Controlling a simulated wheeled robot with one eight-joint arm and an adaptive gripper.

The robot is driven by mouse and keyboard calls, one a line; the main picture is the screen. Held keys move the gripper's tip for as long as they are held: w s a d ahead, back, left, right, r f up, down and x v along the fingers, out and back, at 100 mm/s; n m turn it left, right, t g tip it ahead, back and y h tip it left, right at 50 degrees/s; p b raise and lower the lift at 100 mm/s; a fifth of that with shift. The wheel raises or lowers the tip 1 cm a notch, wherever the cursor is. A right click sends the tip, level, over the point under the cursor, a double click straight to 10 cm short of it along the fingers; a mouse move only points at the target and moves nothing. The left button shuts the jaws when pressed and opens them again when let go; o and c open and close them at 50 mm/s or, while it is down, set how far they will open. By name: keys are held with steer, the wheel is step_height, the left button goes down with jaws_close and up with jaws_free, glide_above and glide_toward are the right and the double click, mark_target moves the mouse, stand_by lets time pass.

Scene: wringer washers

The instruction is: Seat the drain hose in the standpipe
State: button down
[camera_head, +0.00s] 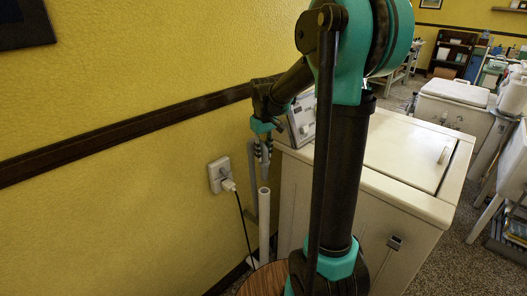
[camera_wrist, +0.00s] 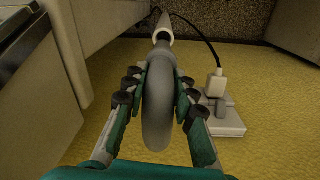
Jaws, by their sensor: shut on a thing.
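My gripper (camera_wrist: 159,90) is shut on the grey drain hose (camera_wrist: 157,118), with a finger on each side of its curved end. In the head view my gripper (camera_head: 262,147) is high by the yellow wall, and the hose end (camera_head: 265,172) points down. The white standpipe (camera_head: 264,222) stands upright below, its open top just under the hose tip with a small gap. In the wrist view the hose tip overlaps the mouth of the standpipe (camera_wrist: 164,27); that view alone does not show whether it is inside. My arm hides part of the scene.
A white washer (camera_head: 405,155) stands close to the right of the standpipe. A wall outlet (camera_head: 221,174) with a plug and black cord is just left of it. A round wooden top (camera_head: 262,281) is below, partly hidden. Another washer (camera_head: 452,108) stands farther back.

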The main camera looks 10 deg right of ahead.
glide_above(264, 180)
steer(key=w, duration=0.2)
steer(key=shift+s+d+f, duration=0.1)
steer(key=shift+s+f, duration=0.05)
steer(key=shift+f, duration=2.35)
steer(key=shift+f, duration=4)
stand_by(1.2)
